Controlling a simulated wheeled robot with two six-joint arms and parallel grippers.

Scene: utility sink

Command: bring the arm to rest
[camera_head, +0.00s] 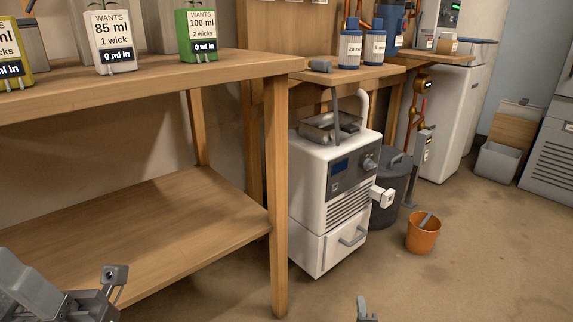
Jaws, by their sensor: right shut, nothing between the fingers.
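My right gripper (365,310) shows only as a small grey tip at the bottom edge, over bare floor. It is shut and empty. Most of my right arm is below the frame. My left gripper (108,284) is at the bottom left, in front of the wooden bench's lower shelf (165,225). Whether its fingers are open or shut cannot be made out.
Labelled pots stand on the bench top (150,82), including a white pot (110,42) and a green pot (198,36). A white machine (328,205) stands beside the bench leg (278,200). An orange bucket (423,235) is on the floor. The floor at the lower right is clear.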

